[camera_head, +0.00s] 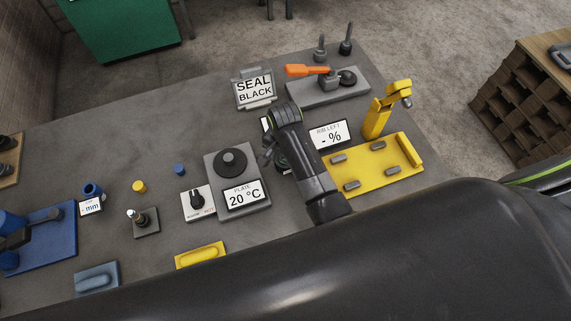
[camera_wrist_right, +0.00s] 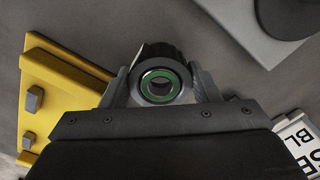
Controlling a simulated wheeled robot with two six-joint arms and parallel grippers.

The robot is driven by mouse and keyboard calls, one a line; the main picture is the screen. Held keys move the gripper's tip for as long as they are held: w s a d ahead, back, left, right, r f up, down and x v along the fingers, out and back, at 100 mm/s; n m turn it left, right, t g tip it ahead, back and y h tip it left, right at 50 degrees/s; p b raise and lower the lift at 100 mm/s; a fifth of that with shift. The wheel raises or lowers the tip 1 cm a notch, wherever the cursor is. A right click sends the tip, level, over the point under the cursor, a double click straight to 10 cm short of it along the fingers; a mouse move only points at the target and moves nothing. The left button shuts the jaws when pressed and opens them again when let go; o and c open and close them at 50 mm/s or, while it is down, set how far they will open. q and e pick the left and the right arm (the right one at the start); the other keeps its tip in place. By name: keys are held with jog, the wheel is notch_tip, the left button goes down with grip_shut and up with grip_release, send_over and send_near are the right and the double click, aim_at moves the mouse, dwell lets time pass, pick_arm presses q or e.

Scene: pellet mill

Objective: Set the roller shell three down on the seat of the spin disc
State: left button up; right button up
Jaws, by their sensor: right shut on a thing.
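My right gripper (camera_wrist_right: 160,88) is shut on a roller shell (camera_wrist_right: 160,60), a dark ribbed cylinder whose end shows a metal ring with a green band round a hole. The shell sits between the two fingers in the wrist view. In the head view my right gripper (camera_head: 270,150) is low over the middle of the bench, between the grey plate unit and the yellow fixture. A dark round part (camera_head: 281,160) shows partly beside it; I cannot tell whether it is the spin disc or the held shell. The disc's seat is hidden. My left gripper is not in view.
The plate unit (camera_head: 222,160) reading 20 °C stands left of the gripper. A yellow fixture (camera_head: 402,172) with grey blocks and a post lies right. The "RIB LEFT" display (camera_head: 329,135) is close by. A "SEAL BLACK" sign (camera_head: 254,89) and an orange-handled press (camera_head: 325,85) stand behind.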

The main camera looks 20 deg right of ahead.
jog(key=shift+r, duration=2.45)
